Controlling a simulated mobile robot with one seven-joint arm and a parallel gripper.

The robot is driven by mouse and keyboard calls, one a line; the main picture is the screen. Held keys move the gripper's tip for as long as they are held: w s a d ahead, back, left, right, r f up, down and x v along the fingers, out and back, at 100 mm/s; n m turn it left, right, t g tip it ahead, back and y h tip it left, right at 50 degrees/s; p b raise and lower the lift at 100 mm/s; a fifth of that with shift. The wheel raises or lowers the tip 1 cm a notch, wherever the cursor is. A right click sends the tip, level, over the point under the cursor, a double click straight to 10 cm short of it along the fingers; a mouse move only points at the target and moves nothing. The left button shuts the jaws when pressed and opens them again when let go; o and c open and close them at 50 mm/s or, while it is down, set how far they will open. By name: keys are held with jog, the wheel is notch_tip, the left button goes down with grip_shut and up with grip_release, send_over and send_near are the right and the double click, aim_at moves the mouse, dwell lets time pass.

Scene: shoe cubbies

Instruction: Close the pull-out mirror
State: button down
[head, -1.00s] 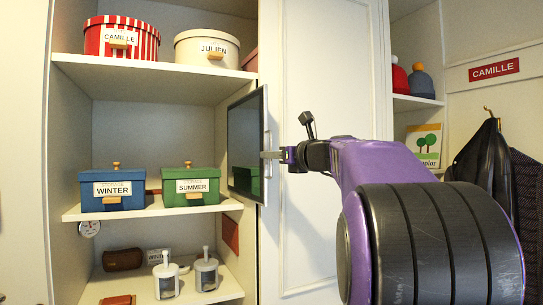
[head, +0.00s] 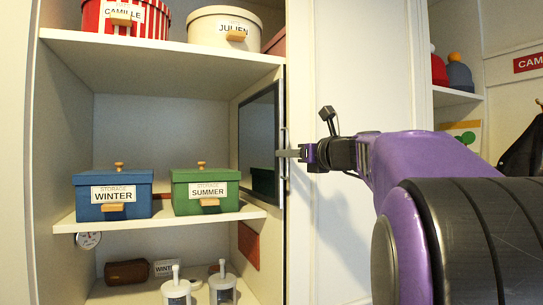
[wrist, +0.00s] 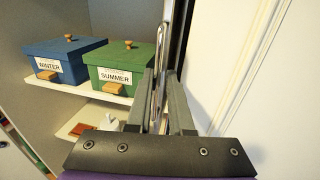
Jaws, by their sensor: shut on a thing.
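The pull-out mirror (head: 258,142) is a dark framed panel along the right inner side of the cubby. It stands upright, seen at a slant, with its front edge near the cubby's front. Its vertical metal handle (wrist: 158,75) is on the front edge. My gripper (head: 284,153) comes from the right and is shut on this handle. In the wrist view the two grey fingers (wrist: 164,105) lie on either side of the handle bar. The far side of the mirror is hidden.
A blue WINTER box (head: 112,194) and a green SUMMER box (head: 206,190) stand on the middle shelf, left of the mirror. Striped and cream round boxes are above. A white door panel (head: 350,75) is to the right.

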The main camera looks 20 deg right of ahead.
jog(key=shift+s+a, duration=0.1)
jog(key=shift+a, duration=0.3)
jog(key=c, duration=1)
grip_release()
jog(key=shift+a, duration=0.15)
jog(key=shift+d, duration=0.3)
jog(key=shift+s, duration=0.15)
